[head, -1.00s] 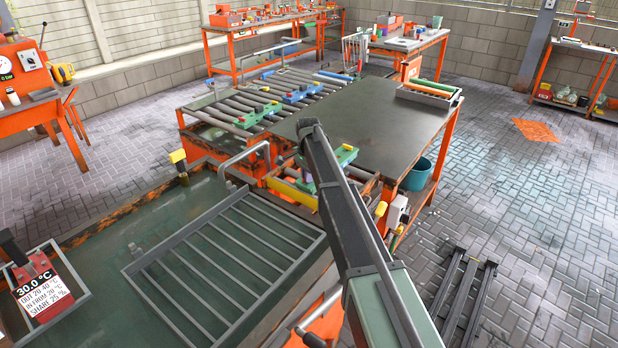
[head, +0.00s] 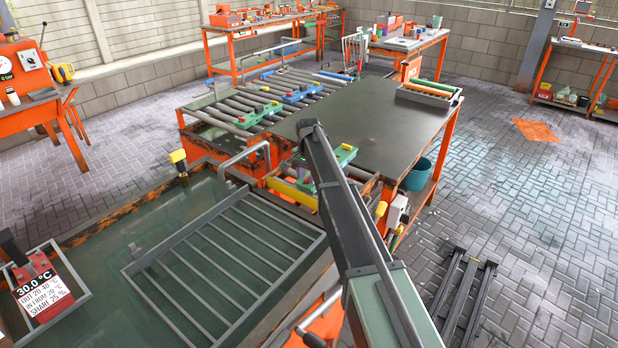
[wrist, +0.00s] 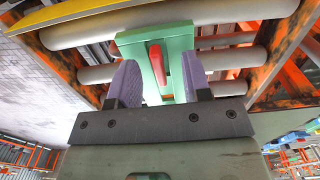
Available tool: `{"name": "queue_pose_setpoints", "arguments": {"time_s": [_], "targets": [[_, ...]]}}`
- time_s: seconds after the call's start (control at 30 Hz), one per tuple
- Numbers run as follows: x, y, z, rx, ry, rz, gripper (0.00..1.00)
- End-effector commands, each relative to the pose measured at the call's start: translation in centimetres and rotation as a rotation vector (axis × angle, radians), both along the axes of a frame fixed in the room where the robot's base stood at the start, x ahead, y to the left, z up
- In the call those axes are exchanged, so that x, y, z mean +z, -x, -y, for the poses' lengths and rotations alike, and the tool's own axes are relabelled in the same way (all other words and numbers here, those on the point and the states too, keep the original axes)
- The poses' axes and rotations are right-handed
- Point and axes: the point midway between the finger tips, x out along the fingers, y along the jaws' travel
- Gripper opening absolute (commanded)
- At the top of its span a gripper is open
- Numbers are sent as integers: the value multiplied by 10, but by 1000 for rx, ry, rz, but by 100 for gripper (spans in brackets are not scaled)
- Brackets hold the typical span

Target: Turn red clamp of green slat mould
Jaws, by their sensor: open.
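The green slat mould (wrist: 178,38) lies across rollers at the top middle of the wrist view. Its red clamp (wrist: 157,63) is a short red lever on the mould's face. My gripper (wrist: 159,82) is open, with one purple finger on each side of the clamp. A gap shows between the clamp and each finger. Whether the fingers touch the mould cannot be told. In the head view the green mould (head: 345,155) shows partly behind my arm, and the clamp cannot be made out there.
A yellow bar (head: 292,193) runs in front of the mould. A dark bench top (head: 370,120) lies beyond it. Another green mould (head: 259,113) and blue moulds (head: 302,92) sit on the roller table. A grey rack (head: 235,262) lies on the tank in front.

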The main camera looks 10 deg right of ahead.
Motion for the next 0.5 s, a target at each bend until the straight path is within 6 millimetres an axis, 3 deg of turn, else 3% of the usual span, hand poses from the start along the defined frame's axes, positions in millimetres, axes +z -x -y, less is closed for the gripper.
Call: {"name": "queue_pose_setpoints", "arguments": {"time_s": [0.17,0.5], "targets": [[11,0,0,-1,0,0,44],[58,0,0,-1,0,0,44]]}}
